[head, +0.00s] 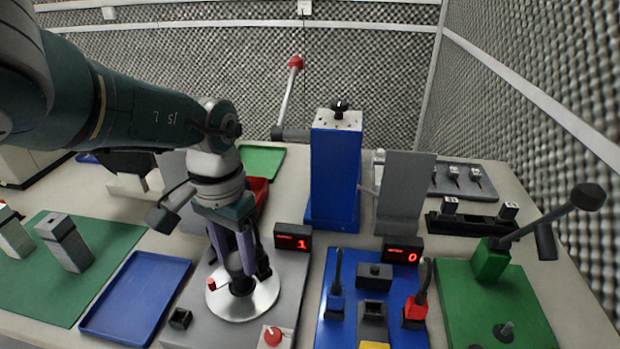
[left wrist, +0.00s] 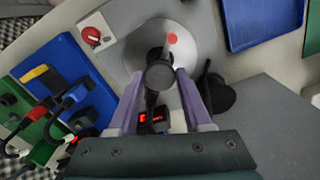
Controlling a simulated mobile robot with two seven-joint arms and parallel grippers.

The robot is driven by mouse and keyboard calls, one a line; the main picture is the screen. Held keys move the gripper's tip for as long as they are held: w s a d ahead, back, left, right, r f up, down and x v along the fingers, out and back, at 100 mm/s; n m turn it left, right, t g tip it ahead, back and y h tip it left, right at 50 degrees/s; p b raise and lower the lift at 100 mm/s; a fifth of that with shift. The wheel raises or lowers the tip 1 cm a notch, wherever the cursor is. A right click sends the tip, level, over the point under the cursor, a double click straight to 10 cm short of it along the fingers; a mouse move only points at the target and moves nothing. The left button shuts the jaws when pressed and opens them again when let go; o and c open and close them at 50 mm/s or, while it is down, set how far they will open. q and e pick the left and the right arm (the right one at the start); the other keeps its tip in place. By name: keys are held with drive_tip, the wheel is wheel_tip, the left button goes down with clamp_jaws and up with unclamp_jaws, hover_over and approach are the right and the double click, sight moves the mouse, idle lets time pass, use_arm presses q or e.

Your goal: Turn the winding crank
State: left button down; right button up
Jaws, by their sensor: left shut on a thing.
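On a grey board stands what looks like the winding crank: a round silver disc (head: 262,299) with a dark upright knob at its middle and a small red peg (head: 212,284) near its left edge. My left gripper (head: 240,272) points down over the disc and is shut on the dark knob. In the left wrist view the round knob top (left wrist: 160,75) sits between the two fingers, with the silver disc (left wrist: 187,48) behind it and the red peg (left wrist: 172,38) beyond. The fingers partly hide the knob in the head view. My right gripper is not in view.
A display (head: 292,237) behind the disc reads 1; another (head: 402,250) reads 0. A blue tower (head: 335,175) stands behind, a blue lever panel (head: 345,327) to the right, an empty blue tray (head: 135,298) to the left.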

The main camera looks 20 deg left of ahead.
sight(237, 260)
use_arm(q)
drive_tip(key=shift+n, duration=0.4)
idle(0.3)
drive_tip(key=shift+c, duration=1.7)
unclamp_jaws()
drive_tip(key=shift+r, duration=0.2)
wheel_tip(237, 260, up, 10)
drive_tip(key=p, duration=1)
drive_tip(key=shift+f, duration=0.15)
drive_tip(key=shift+d, duration=0.1)
